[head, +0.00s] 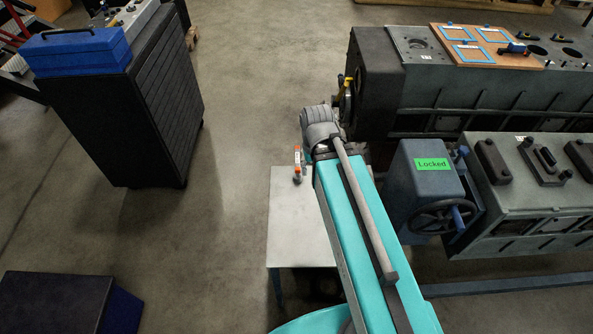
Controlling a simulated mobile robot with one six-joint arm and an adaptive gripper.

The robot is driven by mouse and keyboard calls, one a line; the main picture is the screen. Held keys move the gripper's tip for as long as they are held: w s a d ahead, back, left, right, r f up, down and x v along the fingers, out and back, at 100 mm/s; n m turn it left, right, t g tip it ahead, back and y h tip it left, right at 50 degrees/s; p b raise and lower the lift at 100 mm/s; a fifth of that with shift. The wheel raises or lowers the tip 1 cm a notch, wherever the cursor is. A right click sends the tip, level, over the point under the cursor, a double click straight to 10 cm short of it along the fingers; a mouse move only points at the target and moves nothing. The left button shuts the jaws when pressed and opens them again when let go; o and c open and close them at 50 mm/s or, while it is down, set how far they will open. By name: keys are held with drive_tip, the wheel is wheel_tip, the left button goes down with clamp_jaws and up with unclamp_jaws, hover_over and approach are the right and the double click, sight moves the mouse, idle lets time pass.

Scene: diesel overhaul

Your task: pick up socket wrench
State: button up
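I cannot pick out a socket wrench for certain. A small orange, white and dark item (297,165) shows at the back edge of the small pale table (290,225), left of my arm; it is too small to identify. A tool with a blue part (514,48) lies on the wooden board (535,62) on the far engine block. My arm reaches forward over the right part of the pale table and hides that part. My gripper does not show; it may be hidden behind the arm's grey far joint.
A dark tool cabinet (150,100) with a blue case (78,50) stands at left. The engine block (425,85) and a second unit with a handwheel (440,215) and green "Locked" sign (433,164) fill the right. Open floor lies between cabinet and table.

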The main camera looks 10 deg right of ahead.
sight(298, 157)
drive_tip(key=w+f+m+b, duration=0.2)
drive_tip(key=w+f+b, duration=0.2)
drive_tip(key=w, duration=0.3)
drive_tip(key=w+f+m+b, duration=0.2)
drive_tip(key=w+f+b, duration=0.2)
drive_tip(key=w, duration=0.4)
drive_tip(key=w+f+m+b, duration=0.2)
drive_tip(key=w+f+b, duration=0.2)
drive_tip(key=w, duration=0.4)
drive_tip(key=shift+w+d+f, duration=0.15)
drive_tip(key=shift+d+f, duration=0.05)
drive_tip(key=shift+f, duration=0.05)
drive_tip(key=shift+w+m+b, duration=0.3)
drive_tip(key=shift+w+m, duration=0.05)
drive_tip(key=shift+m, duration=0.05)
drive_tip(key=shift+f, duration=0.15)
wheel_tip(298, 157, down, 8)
drive_tip(key=b, duration=0.8)
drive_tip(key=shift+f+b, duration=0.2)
drive_tip(key=shift+b, duration=0.1)
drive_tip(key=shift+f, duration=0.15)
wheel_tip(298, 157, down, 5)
drive_tip(key=b, duration=0.5)
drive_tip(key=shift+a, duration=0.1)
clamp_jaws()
